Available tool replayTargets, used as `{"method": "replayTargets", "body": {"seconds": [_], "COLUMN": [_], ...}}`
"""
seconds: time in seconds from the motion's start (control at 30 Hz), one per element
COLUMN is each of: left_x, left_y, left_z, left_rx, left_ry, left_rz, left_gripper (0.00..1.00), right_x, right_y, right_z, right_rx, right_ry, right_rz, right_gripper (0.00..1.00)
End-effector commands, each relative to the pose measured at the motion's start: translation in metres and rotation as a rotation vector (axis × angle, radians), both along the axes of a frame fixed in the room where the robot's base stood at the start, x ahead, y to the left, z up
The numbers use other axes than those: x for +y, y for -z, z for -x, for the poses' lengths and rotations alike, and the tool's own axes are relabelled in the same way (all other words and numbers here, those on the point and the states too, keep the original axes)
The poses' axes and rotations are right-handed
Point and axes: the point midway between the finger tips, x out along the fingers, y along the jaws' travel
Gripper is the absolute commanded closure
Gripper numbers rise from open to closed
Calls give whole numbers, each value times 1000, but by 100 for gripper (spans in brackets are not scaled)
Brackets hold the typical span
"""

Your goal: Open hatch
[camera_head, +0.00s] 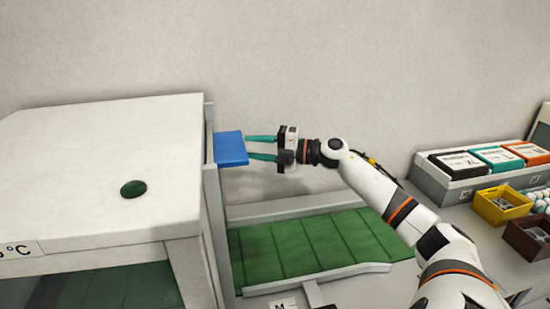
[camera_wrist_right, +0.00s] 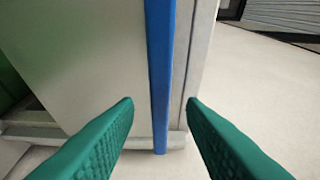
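The hatch appears to be the upright grey panel at the right side of the white box; a blue plate (camera_head: 230,148) sticks out from it like a handle. In the right wrist view the blue plate (camera_wrist_right: 160,60) is an upright strip in front of a pale grey panel (camera_wrist_right: 90,55). My right gripper (camera_head: 247,147) is open, its two teal fingers pointing left at the blue plate, fingertips at or very near its right edge. In the wrist view the strip lies between the fingers, with gaps on both sides. My left gripper is not in view.
A green slatted conveyor (camera_head: 310,242) with grey rails lies below my right arm. A grey rack (camera_head: 440,180) with labelled cartons, a yellow crate (camera_head: 495,207) and a brown crate (camera_head: 525,240) stand at right.

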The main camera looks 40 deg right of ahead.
Motion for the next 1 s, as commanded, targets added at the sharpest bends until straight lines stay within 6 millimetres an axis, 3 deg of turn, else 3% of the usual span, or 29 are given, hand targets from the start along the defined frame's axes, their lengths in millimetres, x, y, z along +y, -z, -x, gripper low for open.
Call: {"method": "replayTargets", "body": {"seconds": [0.07,0.4,1.0], "left_x": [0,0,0], "left_y": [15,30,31], "left_z": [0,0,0], "left_rx": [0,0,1], "left_ry": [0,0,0], "left_rz": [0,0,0], "left_gripper": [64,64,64], "right_x": [-9,-32,-35], "right_y": [7,2,-1], "right_z": [13,44,48], "right_rx": [4,1,-1], "right_ry": [0,0,0], "right_rz": [5,1,0], "right_gripper": [63,63,63]}}
